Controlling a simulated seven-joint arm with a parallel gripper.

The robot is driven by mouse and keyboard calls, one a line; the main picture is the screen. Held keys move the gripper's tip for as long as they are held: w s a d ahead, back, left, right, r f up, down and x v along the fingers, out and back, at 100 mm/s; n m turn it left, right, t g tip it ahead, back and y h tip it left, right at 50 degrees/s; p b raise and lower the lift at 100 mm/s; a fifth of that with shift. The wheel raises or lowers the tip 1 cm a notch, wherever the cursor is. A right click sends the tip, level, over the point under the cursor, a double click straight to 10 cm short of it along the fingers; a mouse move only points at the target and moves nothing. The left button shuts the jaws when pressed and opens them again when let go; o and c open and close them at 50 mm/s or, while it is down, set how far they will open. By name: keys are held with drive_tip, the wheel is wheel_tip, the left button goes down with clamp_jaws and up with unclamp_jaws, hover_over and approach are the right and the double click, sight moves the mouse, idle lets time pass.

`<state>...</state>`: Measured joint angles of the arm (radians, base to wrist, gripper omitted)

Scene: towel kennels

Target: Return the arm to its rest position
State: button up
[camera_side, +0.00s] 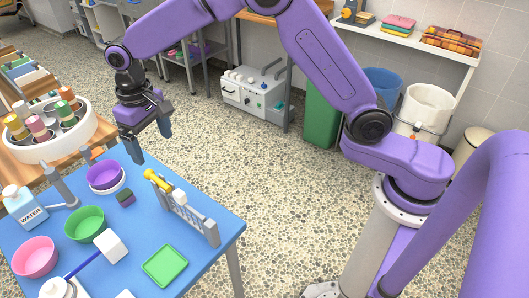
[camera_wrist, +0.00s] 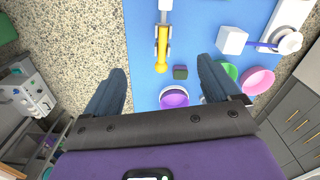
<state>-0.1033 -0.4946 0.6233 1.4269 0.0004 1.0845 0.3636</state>
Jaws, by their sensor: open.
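My purple arm reaches over from the right, and my gripper (camera_side: 150,146) hangs above the far edge of the blue table (camera_side: 226,233). Its two dark fingers are apart with nothing between them. In the wrist view my gripper (camera_wrist: 161,72) also shows open and empty, with the blue table top below. A yellow tool (camera_side: 157,181) lies on a grey rack (camera_side: 190,219) to the right of and below my gripper. A purple bowl (camera_side: 104,176) and a small dark block (camera_side: 125,197) are on the table below it.
The table also holds a green bowl (camera_side: 86,224), a pink bowl (camera_side: 36,257), a green tray (camera_side: 165,266), a white block (camera_side: 111,246) and a water bottle (camera_side: 22,207). A round white carousel (camera_side: 50,147) stands left of my gripper. Open floor lies behind the table.

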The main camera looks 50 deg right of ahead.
drive_tip(key=s+d+r+n, duration=0.1)
drive_tip(key=s+d+n, duration=0.2)
drive_tip(key=s+d, duration=0.4)
drive_tip(key=s+d+r+n, duration=0.1)
drive_tip(key=s+d+n, duration=0.2)
drive_tip(key=s+d, duration=0.4)
drive_tip(key=s+d+r+n, duration=0.1)
drive_tip(key=s+d+n, duration=0.3)
drive_tip(key=s, duration=1.5)
drive_tip(key=d, duration=0.3)
drive_tip(key=shift+s, duration=0.3)
